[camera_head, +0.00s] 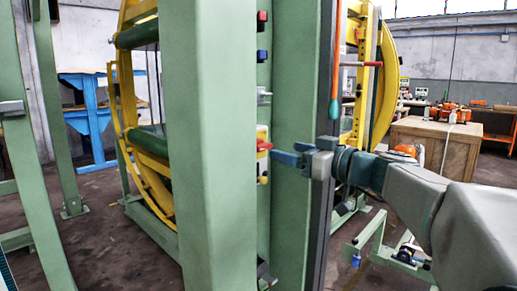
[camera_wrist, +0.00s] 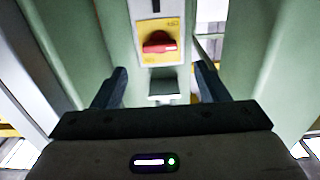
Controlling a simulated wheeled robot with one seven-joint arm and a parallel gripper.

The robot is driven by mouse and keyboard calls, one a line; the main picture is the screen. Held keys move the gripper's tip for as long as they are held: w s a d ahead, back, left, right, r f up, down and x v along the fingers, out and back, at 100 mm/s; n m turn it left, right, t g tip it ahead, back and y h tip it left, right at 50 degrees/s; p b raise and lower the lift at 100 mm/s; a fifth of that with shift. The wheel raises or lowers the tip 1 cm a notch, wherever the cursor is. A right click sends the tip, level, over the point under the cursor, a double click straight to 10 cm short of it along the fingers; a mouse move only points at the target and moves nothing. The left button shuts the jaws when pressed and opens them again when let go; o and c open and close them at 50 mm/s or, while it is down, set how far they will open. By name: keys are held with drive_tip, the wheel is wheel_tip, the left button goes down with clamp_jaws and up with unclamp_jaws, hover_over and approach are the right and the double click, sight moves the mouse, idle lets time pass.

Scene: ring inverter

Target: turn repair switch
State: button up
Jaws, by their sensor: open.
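The repair switch is a red knob (camera_wrist: 159,43) on a yellow plate (camera_wrist: 149,57), fixed to a green post. In the wrist view the knob lies roughly horizontal, ahead of and between my fingers. In the head view the red knob (camera_head: 264,145) shows side-on at the post, just left of my gripper (camera_head: 276,156). My gripper also shows in the wrist view (camera_wrist: 159,85), with its two dark fingers spread apart and nothing between them. The fingers point at the switch. In the head view I cannot tell whether a fingertip touches the knob.
Green posts (camera_head: 207,150) stand left and right of the switch, close to my gripper. Red (camera_head: 262,16) and blue (camera_head: 262,55) buttons sit above it on the same post. A yellow ring machine (camera_head: 150,170) stands behind. A wooden crate (camera_head: 435,145) is at the right.

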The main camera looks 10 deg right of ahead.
sight(266, 146)
drive_tip(key=x, duration=0.7)
drive_tip(key=shift+w+a, duration=0.1)
drive_tip(key=c, duration=1)
